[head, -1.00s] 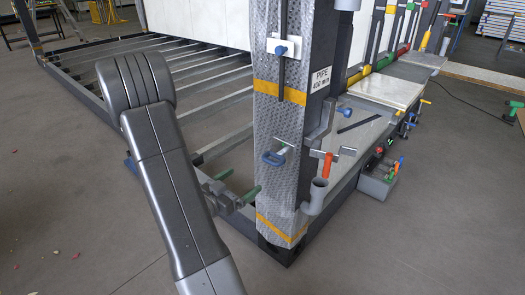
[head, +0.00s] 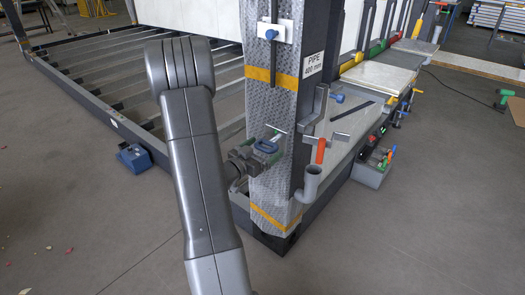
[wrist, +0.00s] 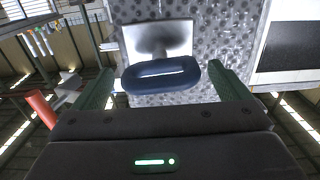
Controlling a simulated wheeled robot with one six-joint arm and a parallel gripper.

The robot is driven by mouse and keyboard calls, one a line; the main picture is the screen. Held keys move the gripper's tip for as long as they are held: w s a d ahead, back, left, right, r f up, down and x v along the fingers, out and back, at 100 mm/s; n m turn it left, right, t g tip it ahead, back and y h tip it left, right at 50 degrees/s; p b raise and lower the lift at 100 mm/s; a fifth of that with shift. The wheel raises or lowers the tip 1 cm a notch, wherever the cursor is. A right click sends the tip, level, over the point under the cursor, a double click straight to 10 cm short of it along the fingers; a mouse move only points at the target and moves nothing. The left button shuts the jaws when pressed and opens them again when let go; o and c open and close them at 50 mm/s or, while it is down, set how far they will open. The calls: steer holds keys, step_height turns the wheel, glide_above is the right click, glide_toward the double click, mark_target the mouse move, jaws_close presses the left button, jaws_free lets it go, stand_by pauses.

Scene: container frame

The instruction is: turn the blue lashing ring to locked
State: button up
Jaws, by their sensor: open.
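The blue lashing ring (head: 267,146) is on the lower part of the patterned grey post (head: 272,110), above the lower yellow band. In the wrist view the ring (wrist: 160,78) is a dark blue flattened loop lying crosswise in front of a pale plate (wrist: 158,42). My gripper (head: 262,151) is at the ring, reaching in from the left. In the wrist view my gripper's green fingers (wrist: 161,69) are open, one on each side of the ring, with a small gap at each end. Any locked mark is not readable.
A hooked grey bracket, an orange-red handle (head: 320,150) and a grey pipe socket (head: 311,182) stick out just right of the ring. A blue knob (head: 271,34) sits higher on the post.

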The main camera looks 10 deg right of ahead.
steer(key=c, duration=0.9)
steer(key=shift+r+n+p, duration=0.1)
steer(key=shift+n+p, duration=0.2)
steer(key=shift+p, duration=0.1)
steer(key=n+p, duration=0.2)
steer(key=shift+r+n+p, duration=0.1)
steer(key=shift+n+p, duration=0.25)
steer(key=shift+n, duration=0.05)
steer(key=n+p, duration=0.3)
steer(key=n, duration=0.1)
steer(key=shift+n+p, duration=0.3)
steer(key=shift+p, duration=0.05)
steer(key=n+p, duration=0.3)
steer(key=n, duration=0.1)
steer(key=shift+d, duration=0.1)
steer(key=n+p, duration=0.3)
steer(key=n, duration=0.2)
steer(key=shift+f+n, duration=0.2)
steer(key=shift+n, duration=0.1)
